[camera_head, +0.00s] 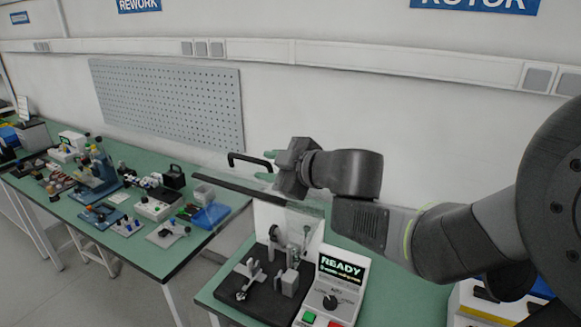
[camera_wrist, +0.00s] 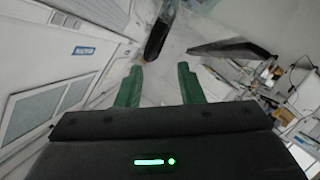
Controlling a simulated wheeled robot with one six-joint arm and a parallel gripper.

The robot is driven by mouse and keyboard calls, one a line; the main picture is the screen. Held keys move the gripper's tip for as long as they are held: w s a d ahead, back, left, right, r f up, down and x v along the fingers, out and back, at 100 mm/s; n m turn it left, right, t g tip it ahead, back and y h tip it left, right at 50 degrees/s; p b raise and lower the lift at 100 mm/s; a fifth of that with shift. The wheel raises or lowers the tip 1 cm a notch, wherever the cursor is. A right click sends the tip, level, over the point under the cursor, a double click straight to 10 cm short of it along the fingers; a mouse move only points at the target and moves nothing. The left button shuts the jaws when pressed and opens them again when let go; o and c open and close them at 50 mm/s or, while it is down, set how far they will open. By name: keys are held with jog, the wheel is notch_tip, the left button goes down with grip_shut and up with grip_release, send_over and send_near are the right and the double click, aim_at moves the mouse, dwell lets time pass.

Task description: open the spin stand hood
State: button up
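The spin stand (camera_head: 262,300) has a black base with metal fixtures and a white back panel. Its clear hood appears raised and tilted above the base; its dark edge bar (camera_head: 240,188) stands well over the fixtures. A black handle (camera_head: 250,157) sits above that bar. My gripper (camera_head: 270,165) is just right of the handle. In the wrist view its green fingers (camera_wrist: 159,88) are apart with nothing between them. The dark handle (camera_wrist: 158,38) lies beyond the fingertips, and the edge bar (camera_wrist: 235,48) is to the right. The clear panels are hard to make out.
A control box (camera_head: 335,290) with a READY display, a knob and green and red buttons stands right of the fixtures. A longer green bench (camera_head: 150,255) at left carries several tools and a blue tray (camera_head: 210,215). The wall with a pegboard (camera_head: 165,105) is behind.

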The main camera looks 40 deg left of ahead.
jog(key=v, duration=0.6)
jog(key=shift+d, duration=0.35)
jog(key=shift+r, duration=0.1)
